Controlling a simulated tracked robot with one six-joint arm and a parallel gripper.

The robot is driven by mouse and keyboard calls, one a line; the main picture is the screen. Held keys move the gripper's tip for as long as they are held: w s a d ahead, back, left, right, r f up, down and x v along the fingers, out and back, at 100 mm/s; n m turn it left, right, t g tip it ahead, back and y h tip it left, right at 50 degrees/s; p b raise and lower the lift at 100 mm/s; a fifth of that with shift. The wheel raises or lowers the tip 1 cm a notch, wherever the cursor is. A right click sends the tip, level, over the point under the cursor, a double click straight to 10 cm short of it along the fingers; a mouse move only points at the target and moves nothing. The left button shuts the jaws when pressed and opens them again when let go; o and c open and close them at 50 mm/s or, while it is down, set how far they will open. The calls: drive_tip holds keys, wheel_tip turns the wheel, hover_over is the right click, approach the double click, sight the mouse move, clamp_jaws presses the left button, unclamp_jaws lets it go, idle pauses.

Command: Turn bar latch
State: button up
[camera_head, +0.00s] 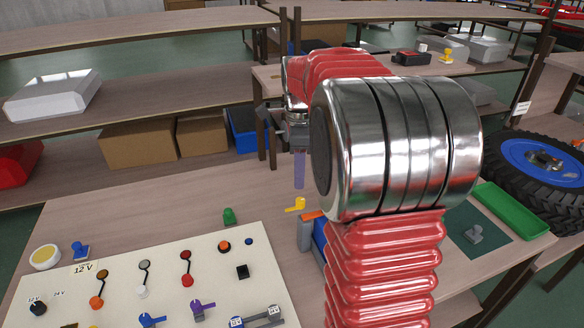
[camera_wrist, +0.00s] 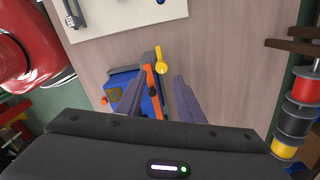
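A yellow lever (camera_head: 296,204) with a round end sits at the blue box (camera_head: 320,237), which has grey and orange parts; it looks like the bar latch. In the wrist view the yellow lever (camera_wrist: 161,67) lies between or just past the fingertips, and the blue box (camera_wrist: 122,88) is partly hidden by the left finger. My gripper (camera_wrist: 160,79) is open, with its two purple fingers apart and nothing held. In the head view my gripper (camera_head: 299,170) points down above and behind the lever, and my arm hides part of the box.
A pale panel (camera_head: 130,262) with several knobs, levers and a metal bar (camera_head: 262,317) lies to the left. A green tray (camera_head: 510,209) and a wheel (camera_head: 540,160) are at the right. Several coloured spools (camera_wrist: 297,118) show in the wrist view.

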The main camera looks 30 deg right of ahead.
sight(300, 200)
drive_tip(key=shift+w+d+f+m, duration=0.2)
drive_tip(key=shift+d+m, duration=0.1)
drive_tip(key=shift+d, duration=0.1)
drive_tip(key=shift+s, duration=0.1)
drive_tip(key=shift+f, duration=4.5)
drive_tip(key=shift+c, duration=0.2)
drive_tip(key=c, duration=0.6)
